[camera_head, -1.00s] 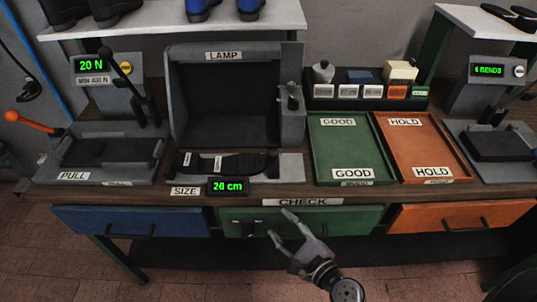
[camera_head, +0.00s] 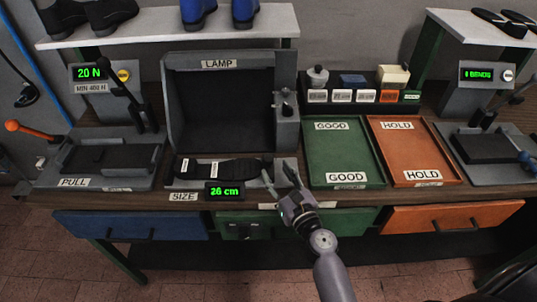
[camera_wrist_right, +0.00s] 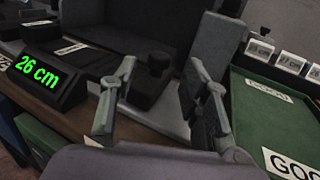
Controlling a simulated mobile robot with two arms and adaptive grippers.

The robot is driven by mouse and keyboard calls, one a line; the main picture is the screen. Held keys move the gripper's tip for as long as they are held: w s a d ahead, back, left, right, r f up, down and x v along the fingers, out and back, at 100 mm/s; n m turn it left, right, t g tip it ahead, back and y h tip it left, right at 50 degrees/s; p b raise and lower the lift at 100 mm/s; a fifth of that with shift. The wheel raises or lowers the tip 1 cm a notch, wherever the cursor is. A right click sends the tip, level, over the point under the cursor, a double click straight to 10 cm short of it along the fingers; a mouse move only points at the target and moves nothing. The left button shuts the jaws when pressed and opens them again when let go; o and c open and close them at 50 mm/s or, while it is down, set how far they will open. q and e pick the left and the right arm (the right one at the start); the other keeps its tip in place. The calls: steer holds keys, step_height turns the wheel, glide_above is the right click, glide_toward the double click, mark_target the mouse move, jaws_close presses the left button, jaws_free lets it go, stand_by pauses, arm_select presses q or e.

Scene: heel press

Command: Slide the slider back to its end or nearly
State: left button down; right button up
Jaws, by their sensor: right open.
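The size gauge (camera_head: 232,181) stands at the front of the bench with a dark sole (camera_head: 230,169) lying on it. Its slider, a dark block with a knob (camera_wrist_right: 152,82), shows between my right fingers in the right wrist view; in the head view it is a small dark shape that is hard to make out. The gauge's display (camera_head: 224,191) reads 26 cm. My right gripper (camera_head: 277,168) is open at the gauge's right end, fingers pointing at the bench on either side of the slider. I cannot tell whether they touch it. My left gripper is out of view.
The lamp box (camera_head: 222,105) rises behind the gauge. A green GOOD tray (camera_head: 345,158) and an orange HOLD tray (camera_head: 413,158) lie to the right. The PULL station (camera_head: 100,165) with its levers is at the left.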

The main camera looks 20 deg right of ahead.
mark_target(270, 163)
steer(key=w, duration=0.6)
steer(key=shift+w+a, duration=0.2)
steer(key=shift+a, duration=0.1)
steer(key=shift+c, duration=0.6)
jaws_close()
